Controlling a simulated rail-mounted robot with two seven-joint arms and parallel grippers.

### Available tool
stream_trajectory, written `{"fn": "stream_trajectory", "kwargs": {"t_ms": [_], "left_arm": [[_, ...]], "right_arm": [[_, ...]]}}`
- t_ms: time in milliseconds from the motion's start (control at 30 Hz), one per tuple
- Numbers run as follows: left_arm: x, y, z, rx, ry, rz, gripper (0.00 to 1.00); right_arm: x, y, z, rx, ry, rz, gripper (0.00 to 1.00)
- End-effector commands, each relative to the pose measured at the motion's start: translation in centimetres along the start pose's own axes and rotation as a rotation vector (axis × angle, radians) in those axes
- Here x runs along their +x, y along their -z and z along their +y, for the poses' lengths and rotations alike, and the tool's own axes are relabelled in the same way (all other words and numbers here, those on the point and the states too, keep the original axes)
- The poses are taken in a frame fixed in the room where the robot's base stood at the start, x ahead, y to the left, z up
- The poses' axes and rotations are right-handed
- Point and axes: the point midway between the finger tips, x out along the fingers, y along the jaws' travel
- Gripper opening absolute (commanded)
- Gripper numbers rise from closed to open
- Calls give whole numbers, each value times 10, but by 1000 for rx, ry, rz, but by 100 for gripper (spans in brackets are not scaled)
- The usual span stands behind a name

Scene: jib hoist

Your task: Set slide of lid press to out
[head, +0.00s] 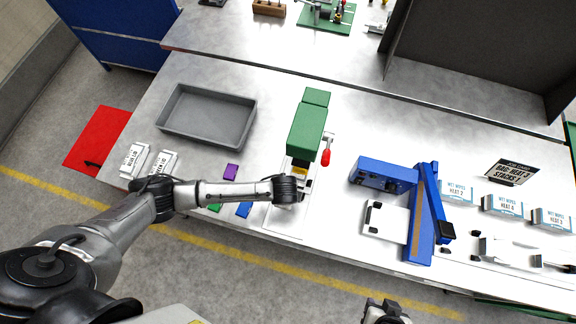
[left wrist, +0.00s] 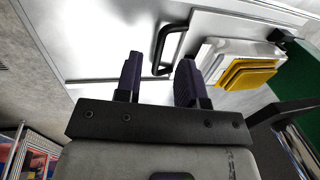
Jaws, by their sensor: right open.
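The lid press has a green body (head: 307,132) and a red-knobbed lever (head: 326,157), standing mid-table in the head view. A yellow piece in a white holder (left wrist: 247,72) shows beside the green part in the left wrist view. A black bar handle (left wrist: 172,48) stands on pale metal in front of it. My left gripper (left wrist: 159,62) is open and empty, its dark fingers apart, with the near end of the handle between them in the picture. I cannot tell if they touch. My left wrist hides much of the press front in the head view. My right gripper (head: 385,312) is open, low at the bottom edge.
A grey tray (head: 208,118) lies left of the press. White cartons (head: 135,160) and purple (head: 231,171), green and blue blocks lie near my left forearm. A blue device (head: 385,176) and wipes packs (head: 457,191) stand to the right. The table's front edge runs below.

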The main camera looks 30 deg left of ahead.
Motion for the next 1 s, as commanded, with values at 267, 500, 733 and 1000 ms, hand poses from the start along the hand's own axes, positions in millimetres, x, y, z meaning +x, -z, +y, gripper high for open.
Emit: {"fn": "stream_trajectory", "kwargs": {"t_ms": [267, 500, 733, 1000], "left_arm": [[27, 0, 0, 1, 0, 0, 36], [32, 0, 0, 0, 1, 0, 36], [32, 0, 0, 0, 1, 0, 33], [32, 0, 0, 0, 1, 0, 7]], "right_arm": [[2, 0, 0, 2, 1, 2, 43], [2, 0, 0, 1, 0, 2, 43], [3, 0, 1, -4, -4, 1, 43], [3, 0, 2, -7, -6, 1, 43]]}}
